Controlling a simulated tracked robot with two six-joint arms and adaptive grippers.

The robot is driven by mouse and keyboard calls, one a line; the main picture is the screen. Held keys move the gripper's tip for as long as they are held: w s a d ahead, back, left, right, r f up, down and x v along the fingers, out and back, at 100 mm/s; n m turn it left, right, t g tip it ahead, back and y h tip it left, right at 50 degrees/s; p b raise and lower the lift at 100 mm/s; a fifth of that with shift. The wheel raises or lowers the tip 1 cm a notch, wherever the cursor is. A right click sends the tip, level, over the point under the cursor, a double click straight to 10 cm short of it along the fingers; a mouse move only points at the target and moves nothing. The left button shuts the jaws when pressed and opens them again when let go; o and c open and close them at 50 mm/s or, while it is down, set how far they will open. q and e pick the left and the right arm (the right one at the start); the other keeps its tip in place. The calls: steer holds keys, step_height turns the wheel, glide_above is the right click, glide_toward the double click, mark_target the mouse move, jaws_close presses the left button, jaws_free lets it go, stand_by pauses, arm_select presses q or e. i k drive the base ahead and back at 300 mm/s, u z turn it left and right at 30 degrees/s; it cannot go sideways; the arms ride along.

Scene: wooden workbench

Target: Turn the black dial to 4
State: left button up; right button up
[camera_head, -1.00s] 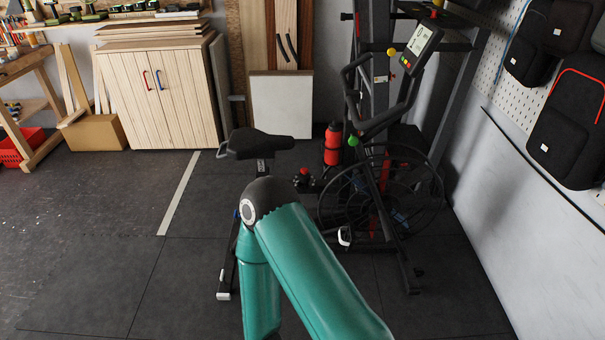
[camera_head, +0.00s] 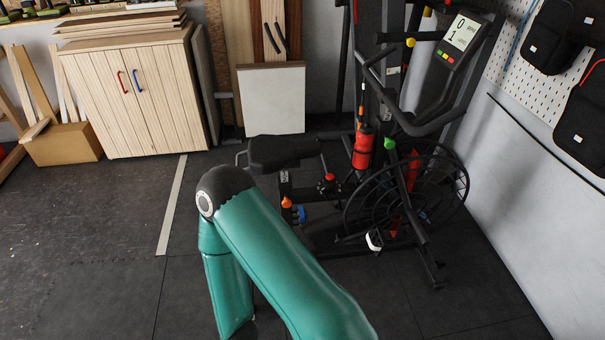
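An exercise bike stands on the dark floor at the centre right. Its console (camera_head: 459,40) has a lit screen showing a 0 above a 1, with small coloured buttons below. I cannot make out the black dial. Coloured knobs show on the bike: a yellow one (camera_head: 410,42) near the console, a green one (camera_head: 389,144) on the frame, a red one (camera_head: 330,177) and an orange one (camera_head: 286,203) lower down. One teal arm of mine is bent in front of the bike. Neither gripper is in view.
The black saddle (camera_head: 280,152) and red bottle (camera_head: 362,150) are on the bike's near and middle parts. A wooden cabinet (camera_head: 140,95) stands at the back left. A white wall with black bags (camera_head: 550,38) bounds the right. Floor at the left is clear.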

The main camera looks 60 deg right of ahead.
mark_target(328, 185)
steer(key=u, duration=0.9)
steer(key=i, duration=0.2)
steer(key=z, duration=2.85)
steer(key=i, duration=1)
steer(key=u, duration=0.05)
